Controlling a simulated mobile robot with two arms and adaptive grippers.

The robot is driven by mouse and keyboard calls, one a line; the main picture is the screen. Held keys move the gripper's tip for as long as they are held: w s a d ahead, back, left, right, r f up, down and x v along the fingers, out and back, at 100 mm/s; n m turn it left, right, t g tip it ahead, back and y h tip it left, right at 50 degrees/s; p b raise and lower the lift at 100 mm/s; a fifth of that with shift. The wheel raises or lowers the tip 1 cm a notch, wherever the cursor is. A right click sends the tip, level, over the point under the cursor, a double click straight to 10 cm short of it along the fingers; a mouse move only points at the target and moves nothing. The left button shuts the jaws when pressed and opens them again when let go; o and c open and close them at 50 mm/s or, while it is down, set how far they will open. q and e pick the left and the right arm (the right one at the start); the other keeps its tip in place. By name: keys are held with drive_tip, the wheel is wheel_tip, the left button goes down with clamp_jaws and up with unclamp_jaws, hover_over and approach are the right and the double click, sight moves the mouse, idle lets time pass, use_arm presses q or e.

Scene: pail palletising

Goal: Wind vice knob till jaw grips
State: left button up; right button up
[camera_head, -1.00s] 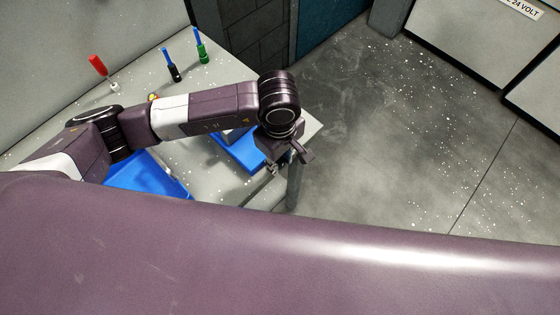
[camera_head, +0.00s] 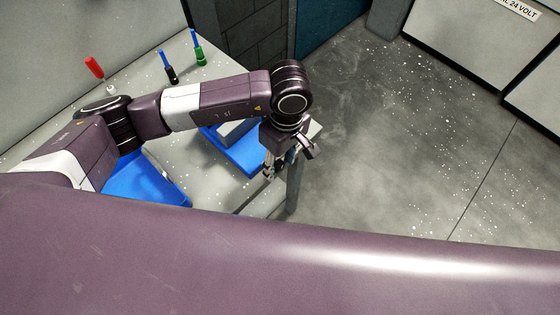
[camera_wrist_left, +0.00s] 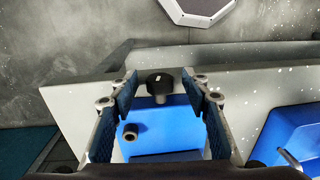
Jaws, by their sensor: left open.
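The vice (camera_head: 243,160) is blue with a grey upper part and sits near the table corner in the head view, partly hidden by my left arm. In the left wrist view its blue body (camera_wrist_left: 172,122) lies beyond and between the fingers. A black knob (camera_wrist_left: 158,88) shows between the fingertips, apart from both pads. A short grey round stub (camera_wrist_left: 130,132) stands out from the blue body. My left gripper (camera_head: 287,160) is open and empty, at the table's right edge beside the vice. The jaw's gap is hidden. My right gripper is not in view.
The grey table (camera_head: 222,72) carries a red-handled tool (camera_head: 94,67) and black (camera_head: 172,74) and green (camera_head: 200,57) handled ones at the back. A blue tray (camera_head: 148,182) lies left of the vice. Open floor (camera_head: 400,150) lies to the right.

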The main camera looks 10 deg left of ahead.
sight(283, 162)
use_arm(q)
wheel_tip(283, 162, up, 12)
drive_tip(key=shift+w+d, duration=0.35)
drive_tip(key=shift+w, duration=0.1)
